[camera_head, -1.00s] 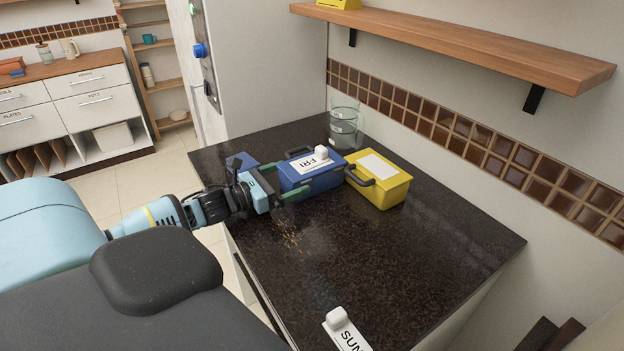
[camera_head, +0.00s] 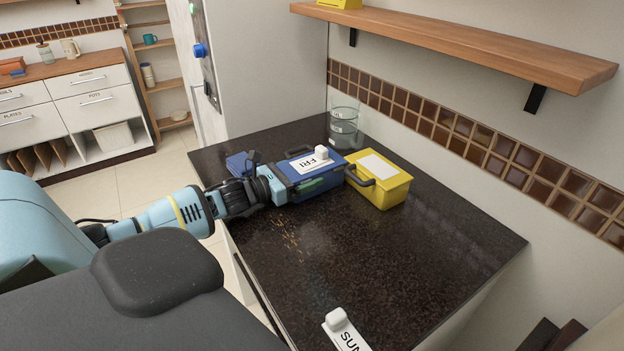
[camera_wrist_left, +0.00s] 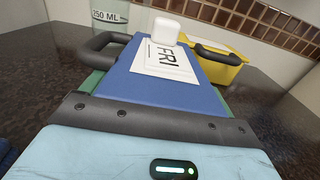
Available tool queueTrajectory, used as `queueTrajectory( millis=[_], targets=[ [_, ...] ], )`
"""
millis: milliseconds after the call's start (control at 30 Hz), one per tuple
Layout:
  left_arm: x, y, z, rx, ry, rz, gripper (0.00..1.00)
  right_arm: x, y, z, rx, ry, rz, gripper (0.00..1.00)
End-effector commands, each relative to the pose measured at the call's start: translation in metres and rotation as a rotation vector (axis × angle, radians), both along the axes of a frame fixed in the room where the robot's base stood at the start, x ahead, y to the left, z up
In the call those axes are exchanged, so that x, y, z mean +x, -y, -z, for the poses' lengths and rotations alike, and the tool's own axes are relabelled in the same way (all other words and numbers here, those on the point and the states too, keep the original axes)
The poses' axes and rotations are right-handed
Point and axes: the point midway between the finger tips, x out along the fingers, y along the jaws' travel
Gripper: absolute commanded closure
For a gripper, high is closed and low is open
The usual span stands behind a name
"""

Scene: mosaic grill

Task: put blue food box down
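The blue food box (camera_head: 318,175) stands on the dark counter, with a white FRI tag (camera_head: 310,162) with a white block on its lid. It fills the middle of the left wrist view (camera_wrist_left: 175,95). My left gripper (camera_head: 306,186) reaches it from the left, its green fingers on either side of the box. One finger shows along the front face in the head view. Whether the fingers press on the box or stand slightly off it cannot be told. The box appears to rest on the counter. My right gripper is not in view.
A yellow box (camera_head: 379,180) stands just right of the blue one. A clear measuring container (camera_head: 344,125) is behind. Another blue object (camera_head: 238,162) lies partly hidden behind my left wrist. A SUN tag (camera_head: 345,332) lies at the front. The counter's (camera_head: 390,255) middle is clear.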

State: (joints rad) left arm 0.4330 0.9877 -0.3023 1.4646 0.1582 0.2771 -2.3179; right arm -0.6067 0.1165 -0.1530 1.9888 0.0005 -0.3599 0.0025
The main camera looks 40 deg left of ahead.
Motion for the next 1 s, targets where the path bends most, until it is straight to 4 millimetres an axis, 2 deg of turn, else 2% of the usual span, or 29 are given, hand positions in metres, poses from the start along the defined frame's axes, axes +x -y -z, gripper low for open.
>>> queueTrajectory(
  millis=[33, 333, 667, 967, 1000],
  targets=[
    [0.000, 0.000, 0.000, 0.000, 0.000, 0.000, 0.20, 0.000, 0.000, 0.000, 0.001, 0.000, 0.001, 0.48],
    [0.000, 0.000, -0.002, -0.001, 0.004, 0.001, 0.57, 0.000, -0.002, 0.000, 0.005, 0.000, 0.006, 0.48],
    [0.000, 0.000, -0.007, 0.000, 0.004, 0.001, 0.57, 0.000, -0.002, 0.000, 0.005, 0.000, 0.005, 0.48],
    [0.000, 0.000, -0.040, 0.003, 0.006, 0.002, 0.57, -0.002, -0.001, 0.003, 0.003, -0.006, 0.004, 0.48],
    [-0.005, 0.001, -0.037, -0.002, 0.000, 0.002, 0.57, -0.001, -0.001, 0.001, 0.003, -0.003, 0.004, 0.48]
  ],
)
